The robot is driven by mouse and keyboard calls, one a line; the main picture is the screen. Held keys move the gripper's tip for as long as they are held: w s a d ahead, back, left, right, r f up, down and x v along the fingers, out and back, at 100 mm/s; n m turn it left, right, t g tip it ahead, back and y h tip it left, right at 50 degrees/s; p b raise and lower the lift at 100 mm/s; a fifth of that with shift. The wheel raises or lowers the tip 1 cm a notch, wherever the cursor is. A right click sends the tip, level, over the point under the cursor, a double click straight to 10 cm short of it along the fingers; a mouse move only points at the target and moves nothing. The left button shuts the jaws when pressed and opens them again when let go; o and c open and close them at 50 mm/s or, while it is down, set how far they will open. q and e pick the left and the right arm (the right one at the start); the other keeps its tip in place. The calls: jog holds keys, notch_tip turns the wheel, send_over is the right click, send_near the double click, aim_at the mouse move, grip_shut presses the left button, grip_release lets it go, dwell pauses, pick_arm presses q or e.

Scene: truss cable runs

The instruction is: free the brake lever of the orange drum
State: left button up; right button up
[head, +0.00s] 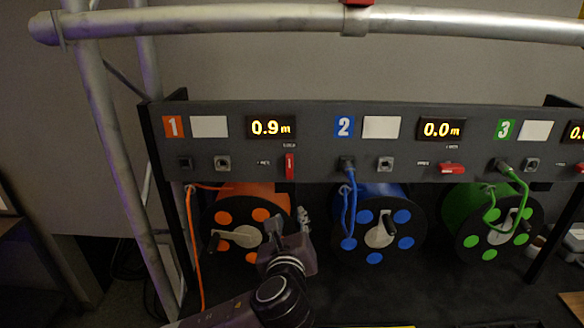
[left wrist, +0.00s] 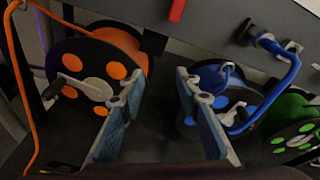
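The orange drum (head: 250,196) hangs under the dark panel at station 1, its black face with orange discs and a pale crank. It also shows in the left wrist view (left wrist: 122,42). Its red brake lever (head: 290,166) stands upright on the panel below the 0.9 m display; in the left wrist view the lever (left wrist: 177,10) shows at the top edge. My left gripper (head: 289,226) is below the lever, in front of the drum's right side, apart from the lever. Its fingers (left wrist: 160,95) are spread and empty. My right gripper is not in view.
The blue drum (head: 365,192) and green drum (head: 465,205) hang to the right. Their cables plug into the panel (head: 320,110). The blue station's red lever (head: 452,168) lies flat. The orange cable (head: 195,250) hangs at left, near a truss post (head: 115,150).

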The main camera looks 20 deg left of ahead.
aim_at(289, 168)
pick_arm(q)
notch_tip(289, 168, up, 8)
jog(key=m+t+y, duration=0.1)
jog(key=m+t, duration=0.1)
jog(key=m, duration=0.2)
jog(key=shift+t, duration=0.3)
jog(key=p+x, duration=0.1)
jog(key=x, duration=0.1)
jog(key=p+x, duration=0.1)
jog(key=x, duration=0.2)
jog(key=p+x, duration=0.1)
jog(key=x, duration=0.1)
jog(key=shift+w+a+r, duration=0.15)
jog(key=shift+a+r, duration=0.05)
jog(key=shift+r, duration=0.15)
jog(key=shift+w+a+f, duration=0.1)
jog(key=shift+w, duration=0.25)
grip_shut()
